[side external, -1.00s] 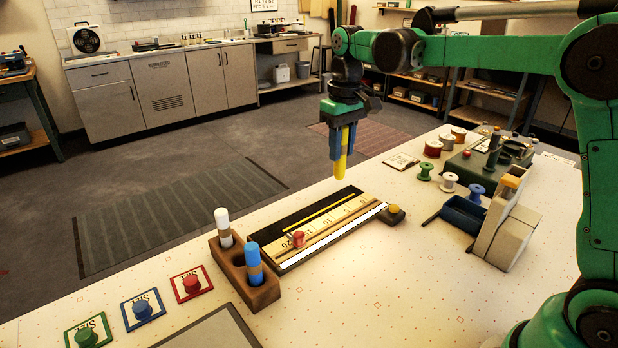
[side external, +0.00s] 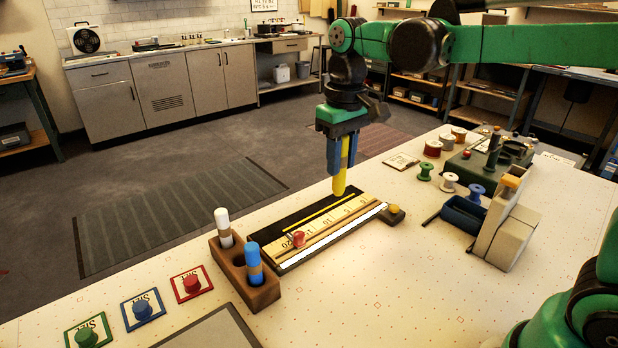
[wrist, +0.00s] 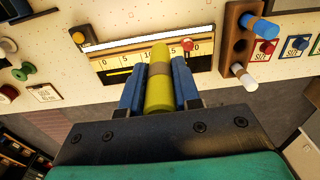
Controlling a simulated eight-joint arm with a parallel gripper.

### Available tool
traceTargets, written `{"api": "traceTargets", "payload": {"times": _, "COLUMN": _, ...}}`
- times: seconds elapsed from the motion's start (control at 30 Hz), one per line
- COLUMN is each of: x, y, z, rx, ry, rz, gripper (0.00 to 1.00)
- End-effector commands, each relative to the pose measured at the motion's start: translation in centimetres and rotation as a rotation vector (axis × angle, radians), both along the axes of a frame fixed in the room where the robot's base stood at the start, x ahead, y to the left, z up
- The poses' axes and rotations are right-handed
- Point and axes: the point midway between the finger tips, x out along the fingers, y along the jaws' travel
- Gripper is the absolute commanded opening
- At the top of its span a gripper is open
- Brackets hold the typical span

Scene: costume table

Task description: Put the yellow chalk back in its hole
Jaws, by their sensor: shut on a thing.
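The yellow chalk (side external: 340,182) hangs upright, with a brown band around it in the wrist view (wrist: 160,90). My gripper (side external: 341,155) is shut on it, one blue finger on each side, above the far edge of the black-backed ruler board. The brown wooden chalk holder (side external: 258,286) stands to the left and nearer the camera. A white chalk (side external: 224,224) stands at its far end and a blue chalk (side external: 254,258) at its near end. An empty hole (side external: 239,254) shows between them. The holder is also in the wrist view (wrist: 233,55).
The ruler board (side external: 322,226) with a red knob (side external: 298,239) lies beside the holder. Red, blue and green buttons on cards are at the left. Thread spools (side external: 433,148), a blue bin (side external: 463,214) and a grey block are at the right. The front table surface is clear.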

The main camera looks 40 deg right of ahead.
Motion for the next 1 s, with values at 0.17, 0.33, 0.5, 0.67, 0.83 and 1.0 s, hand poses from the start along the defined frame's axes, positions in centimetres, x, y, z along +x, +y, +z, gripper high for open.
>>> {"api": "traceTargets", "payload": {"times": 0.17, "x": 2.7, "y": 4.1, "z": -0.1, "rx": 0.000, "ry": 0.000, "rz": 0.148, "gripper": 0.00}}
{"api": "traceTargets", "payload": {"times": 0.33, "x": 5.1, "y": 9.9, "z": -0.8, "rx": 0.000, "ry": 0.000, "rz": 0.335, "gripper": 0.00}}
{"api": "traceTargets", "payload": {"times": 0.5, "x": 6.0, "y": 14.1, "z": -1.6, "rx": 0.000, "ry": -0.001, "rz": 0.464, "gripper": 0.00}}
{"api": "traceTargets", "payload": {"times": 0.67, "x": 6.2, "y": 15.5, "z": -2.1, "rx": 0.000, "ry": -0.001, "rz": 0.507, "gripper": 0.00}}
{"api": "traceTargets", "payload": {"times": 0.83, "x": 6.2, "y": 15.5, "z": -3.0, "rx": 0.000, "ry": -0.001, "rz": 0.507, "gripper": 0.00}}
{"api": "traceTargets", "payload": {"times": 1.0, "x": 6.2, "y": 15.5, "z": -4.5, "rx": 0.000, "ry": -0.001, "rz": 0.506, "gripper": 0.00}}
